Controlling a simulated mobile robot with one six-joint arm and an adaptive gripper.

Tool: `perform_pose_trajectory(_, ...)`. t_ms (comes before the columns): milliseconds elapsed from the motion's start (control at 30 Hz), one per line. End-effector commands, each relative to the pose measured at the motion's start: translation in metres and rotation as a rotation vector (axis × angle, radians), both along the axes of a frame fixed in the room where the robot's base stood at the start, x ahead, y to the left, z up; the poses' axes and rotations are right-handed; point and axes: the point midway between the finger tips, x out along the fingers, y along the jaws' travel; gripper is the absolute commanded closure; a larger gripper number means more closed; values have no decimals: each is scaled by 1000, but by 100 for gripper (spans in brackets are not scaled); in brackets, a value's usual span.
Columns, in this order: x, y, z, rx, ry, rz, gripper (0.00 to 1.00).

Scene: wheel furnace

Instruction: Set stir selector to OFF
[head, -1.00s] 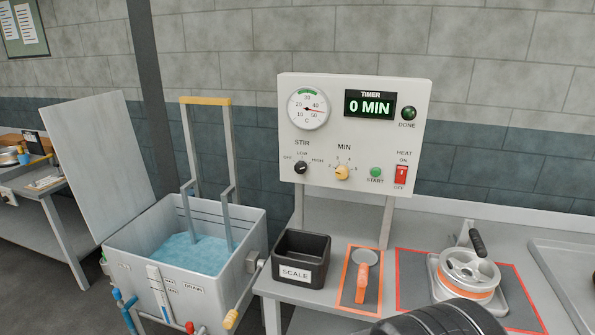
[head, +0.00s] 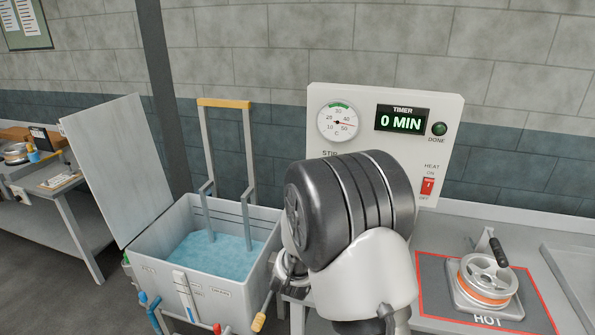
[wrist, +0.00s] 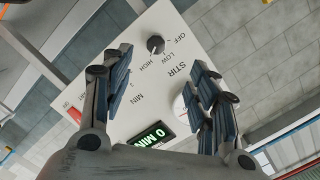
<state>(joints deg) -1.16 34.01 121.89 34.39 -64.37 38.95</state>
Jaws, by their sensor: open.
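The black stir selector knob (wrist: 156,45) shows in the wrist view on the white control panel (wrist: 205,22), with OFF, LOW and HIGH printed around it. Its pointer direction is too small to tell. My gripper (wrist: 160,60) is open, its two dark fingers spread over the panel. The knob shows in the gap between the fingertips, with nothing held; I cannot tell how far off it is. In the head view the panel (head: 452,140) is partly covered by my arm, which hides the stir selector and my gripper.
The timer display (head: 401,119) reads 0 MIN. A red heat switch (head: 427,187) is at the panel's right. An open tank (head: 155,256) of blue water stands left. A wheel (head: 486,279) sits on a mat marked HOT at the right.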

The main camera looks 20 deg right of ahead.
Motion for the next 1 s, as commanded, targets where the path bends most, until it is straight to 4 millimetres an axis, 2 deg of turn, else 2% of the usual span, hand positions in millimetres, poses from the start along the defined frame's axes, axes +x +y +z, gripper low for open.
perform_pose_trajectory(200, -2, -17, -8, -24, -87, -79, 46)
perform_pose_trajectory(367, 10, -26, -7, -26, -95, -83, 46)
perform_pose_trajectory(1000, 119, -100, -8, -27, -92, -81, 46)
